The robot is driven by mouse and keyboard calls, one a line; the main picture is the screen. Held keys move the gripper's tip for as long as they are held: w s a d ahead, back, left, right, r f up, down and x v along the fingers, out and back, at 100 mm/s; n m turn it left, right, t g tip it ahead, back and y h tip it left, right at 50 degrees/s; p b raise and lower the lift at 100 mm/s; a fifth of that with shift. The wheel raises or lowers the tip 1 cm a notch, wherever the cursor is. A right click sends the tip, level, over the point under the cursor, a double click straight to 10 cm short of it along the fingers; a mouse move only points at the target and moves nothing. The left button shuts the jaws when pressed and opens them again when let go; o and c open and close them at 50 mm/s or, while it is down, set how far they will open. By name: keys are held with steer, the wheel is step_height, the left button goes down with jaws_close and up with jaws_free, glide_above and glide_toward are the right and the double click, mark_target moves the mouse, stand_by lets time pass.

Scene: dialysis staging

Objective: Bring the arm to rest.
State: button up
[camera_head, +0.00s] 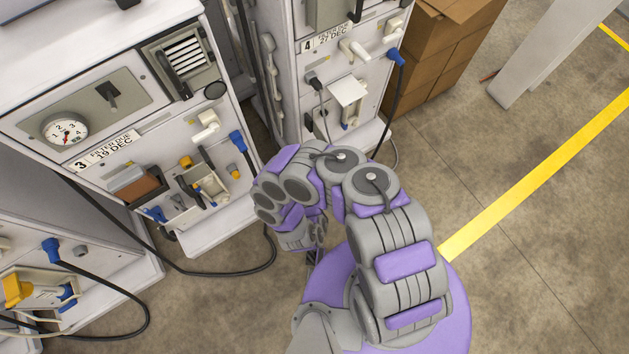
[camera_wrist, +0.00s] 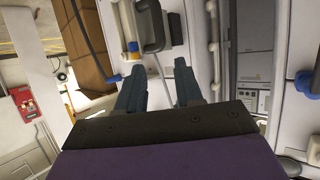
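My arm (camera_head: 395,245) is purple and grey and bends in front of my body in the head view. Its wrist end hangs low near the foot of the machine labelled 3 (camera_head: 35,110). My gripper (camera_head: 314,255) is small and partly hidden there by the arm links. In the wrist view my gripper (camera_wrist: 159,66) shows two dark fingers set apart, with nothing between them. A white machine front with a dark handle (camera_wrist: 151,24) lies beyond the fingers. I cannot tell how far the fingertips are from it.
A machine labelled 4 (camera_head: 326,62) stands behind, beside stacked cardboard boxes (camera_head: 455,40). Black hoses (camera_head: 225,272) loop on the floor near the machines. A yellow line (camera_head: 530,175) crosses open concrete floor at the right. A red box (camera_wrist: 26,101) shows in the wrist view.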

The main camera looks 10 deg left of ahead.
stand_by(0.6)
steer(key=w+d+r+m+g+h, duration=0.1)
steer(key=w+d+r+g, duration=0.15)
steer(key=w+r, duration=0.35)
steer(key=w+d+r+m+g+h, duration=0.1)
steer(key=w+d+r+h, duration=0.2)
steer(key=w, duration=0.6)
steer(key=d+r+m+g+y, duration=0.1)
steer(key=d+r+g, duration=0.15)
steer(key=r, duration=0.65)
steer(key=d+r+m+g, duration=0.15)
steer(key=d+r, duration=0.25)
steer(key=r, duration=0.5)
steer(key=s+d+r+n+g+y, duration=0.1)
steer(key=s+d+r+g, duration=0.1)
steer(key=s+r, duration=0.6)
steer(key=s+d+r+n+g+y, duration=0.1)
steer(key=s+d+r+g, duration=0.1)
steer(key=s+r, duration=0.6)
steer(key=s+d+r+n+g, duration=0.1)
steer(key=s+r, duration=0.4)
steer(key=s, duration=0.6)
steer(key=s+d+r+g, duration=0.2)
steer(key=s+r, duration=0.4)
steer(key=s, duration=0.5)
steer(key=shift+s+r+n+g, duration=0.15)
steer(key=shift+s+n+g, duration=0.15)
steer(key=shift+n+g, duration=0.05)
